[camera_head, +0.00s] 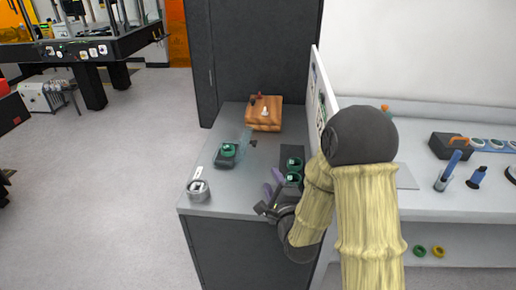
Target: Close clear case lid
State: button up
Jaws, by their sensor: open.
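The clear case (226,157) sits on the grey bench top, left of its middle, with a green round item inside. Its transparent lid (245,141) stands raised at the case's right rear side, so the case is open. My gripper (262,208) is at the front right of the bench top, to the right of and nearer than the case. It is open and apart from the case and lid. Whether anything lies between its fingers is too small to tell. My arm comes in from the right and hides part of the bench's right side.
A round metal container (199,190) stands at the front left corner. A wooden box (263,115) sits at the back. A dark block with green round items (293,164) and a purple item (277,177) are close to my gripper. A white panel (322,100) rises along the right edge.

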jog(key=p+x, duration=0.3)
jog(key=x, duration=1.4)
jog(key=shift+w+a, duration=0.1)
jog(key=shift+w, duration=0.15)
grip_shut()
